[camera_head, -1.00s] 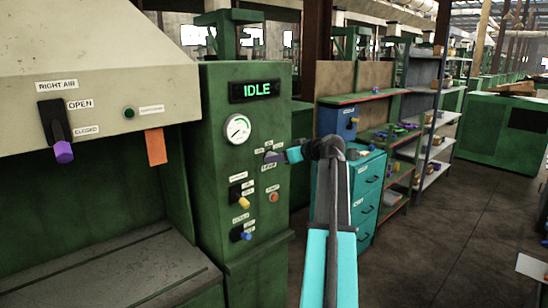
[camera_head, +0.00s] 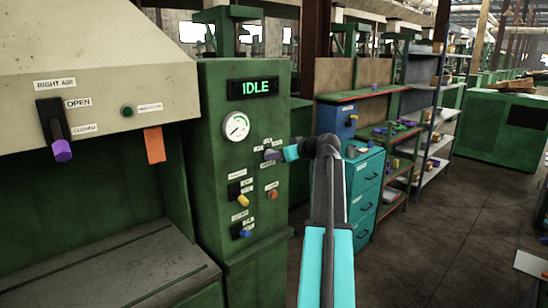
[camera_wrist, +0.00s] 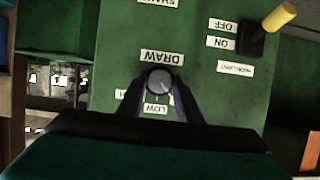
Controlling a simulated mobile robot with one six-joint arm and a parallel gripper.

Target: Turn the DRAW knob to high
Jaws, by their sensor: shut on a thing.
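The DRAW knob (camera_wrist: 159,80) is a small round grey knob on the green control panel, just below the DRAW label (camera_wrist: 162,57) in the upside-down wrist view. My gripper (camera_wrist: 158,82) is shut on it, one dark finger on each side. The LOW label (camera_wrist: 157,107) shows between the fingers, and another label (camera_wrist: 121,95) is partly covered by a finger. The knob's pointer direction cannot be made out. In the head view my gripper (camera_head: 273,154) reaches the panel from the right and hides the knob.
A yellow-tipped toggle (camera_head: 243,201), an orange button (camera_head: 272,194) and a blue-tipped toggle (camera_head: 243,233) sit below on the same panel. A dial gauge (camera_head: 236,126) and an IDLE display (camera_head: 253,88) are above. A teal drawer cabinet (camera_head: 364,190) stands to the right.

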